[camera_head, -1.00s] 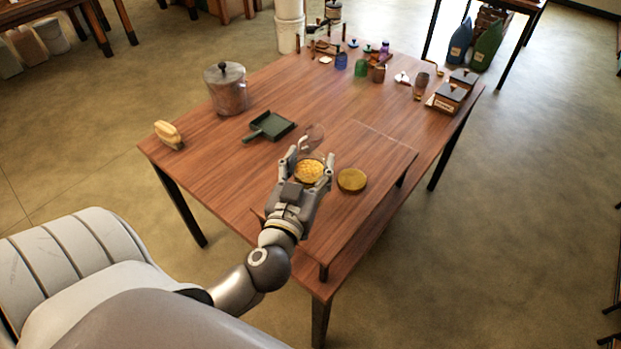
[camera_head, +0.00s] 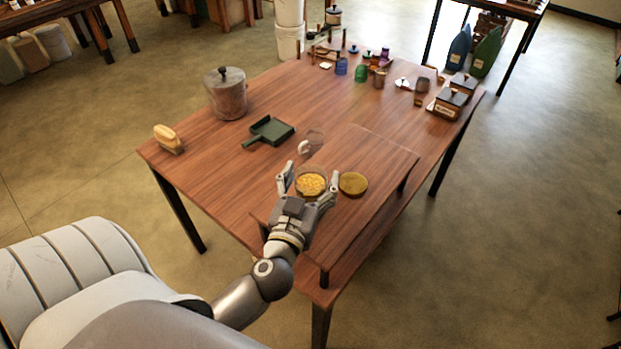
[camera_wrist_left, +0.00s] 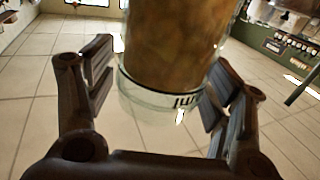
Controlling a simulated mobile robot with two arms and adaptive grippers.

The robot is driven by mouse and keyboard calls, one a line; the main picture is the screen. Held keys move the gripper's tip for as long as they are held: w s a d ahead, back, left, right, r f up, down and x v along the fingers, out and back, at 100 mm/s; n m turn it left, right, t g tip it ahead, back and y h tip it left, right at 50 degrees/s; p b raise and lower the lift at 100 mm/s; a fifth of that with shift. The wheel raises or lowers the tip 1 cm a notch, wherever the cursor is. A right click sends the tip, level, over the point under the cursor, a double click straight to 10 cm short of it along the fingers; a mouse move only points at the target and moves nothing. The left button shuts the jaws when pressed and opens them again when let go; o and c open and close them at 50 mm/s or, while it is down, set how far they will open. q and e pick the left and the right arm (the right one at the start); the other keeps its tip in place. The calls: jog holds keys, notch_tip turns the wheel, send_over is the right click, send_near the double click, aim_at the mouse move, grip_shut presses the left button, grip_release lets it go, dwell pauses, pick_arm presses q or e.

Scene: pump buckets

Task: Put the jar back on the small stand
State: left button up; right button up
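The glass jar (camera_head: 311,184) with yellow contents stands upright on the small stand (camera_head: 372,152), a raised wooden board on the table's near right part. My left gripper (camera_head: 308,180) is open around the jar, one finger on each side with a gap to it. In the left wrist view the jar (camera_wrist_left: 175,45) shows between the spread fingers (camera_wrist_left: 158,85), its clear glass base towards me. Its underside contact is hidden in the head view. My right gripper is not in view.
A round golden disc (camera_head: 353,184) lies on the stand right of the jar. A clear glass vessel (camera_head: 312,142) is behind the gripper. A green dustpan (camera_head: 269,131), a metal pot (camera_head: 226,94) and a brush (camera_head: 168,139) stand left. Small jars and boxes crowd the back.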

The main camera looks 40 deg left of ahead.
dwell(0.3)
pick_arm(q)
jog(key=shift+s+r, duration=0.1)
jog(key=shift+s, duration=0.05)
jog(key=b+v, duration=0.3)
jog(key=v, duration=0.8)
jog(key=shift+s, duration=0.35)
jog(key=shift+d, duration=0.15)
